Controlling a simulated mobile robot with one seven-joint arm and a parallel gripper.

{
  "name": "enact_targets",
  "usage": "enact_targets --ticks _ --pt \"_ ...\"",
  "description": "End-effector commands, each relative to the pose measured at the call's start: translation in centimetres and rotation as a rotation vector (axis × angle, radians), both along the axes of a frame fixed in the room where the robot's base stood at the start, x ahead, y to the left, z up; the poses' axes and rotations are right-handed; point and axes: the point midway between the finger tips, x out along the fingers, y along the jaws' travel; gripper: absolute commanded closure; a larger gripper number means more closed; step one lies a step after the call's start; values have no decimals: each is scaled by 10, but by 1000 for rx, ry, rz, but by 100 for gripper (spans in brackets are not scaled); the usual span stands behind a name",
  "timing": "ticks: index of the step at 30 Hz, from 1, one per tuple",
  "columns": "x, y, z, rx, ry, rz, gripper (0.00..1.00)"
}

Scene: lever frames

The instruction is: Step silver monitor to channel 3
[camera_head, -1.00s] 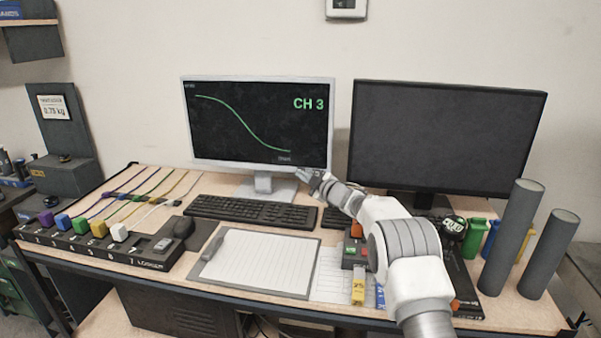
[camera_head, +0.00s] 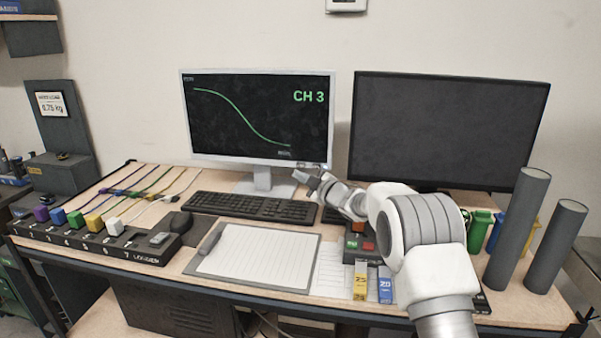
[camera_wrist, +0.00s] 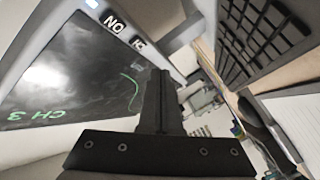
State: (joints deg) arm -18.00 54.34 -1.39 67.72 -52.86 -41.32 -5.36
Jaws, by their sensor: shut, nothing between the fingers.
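The silver monitor (camera_head: 333,120) stands at the back middle of the desk. Its screen shows a green falling curve and the text CH 3 at the upper right. In the wrist view the monitor (camera_wrist: 40,35) appears tilted, with CH 3 on its screen and a small lit spot and white lettering along its lower bezel. My gripper (camera_head: 305,174) is just below the monitor's lower right corner, in front of it. In the wrist view the shut, empty fingers (camera_wrist: 160,90) overlap the screen. I cannot tell whether they touch the bezel.
A dark monitor (camera_head: 440,130) stands at the right. A keyboard (camera_head: 250,207) and a clipboard (camera_head: 255,260) lie in front of the silver monitor. A logger box (camera_head: 150,252) with coloured plugs is at the left. Two grey cylinders (camera_head: 518,230) stand at the right edge.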

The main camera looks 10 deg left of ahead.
Motion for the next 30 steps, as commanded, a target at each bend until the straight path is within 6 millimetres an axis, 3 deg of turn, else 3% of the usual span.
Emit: enact_targets --ticks 9,26,30 --pt "-22 -1 0 0 -1 1 100" --pt "-22 -1 0 -1 -1 0 100" --pt "-21 -9 10 -1 8 -27 100"
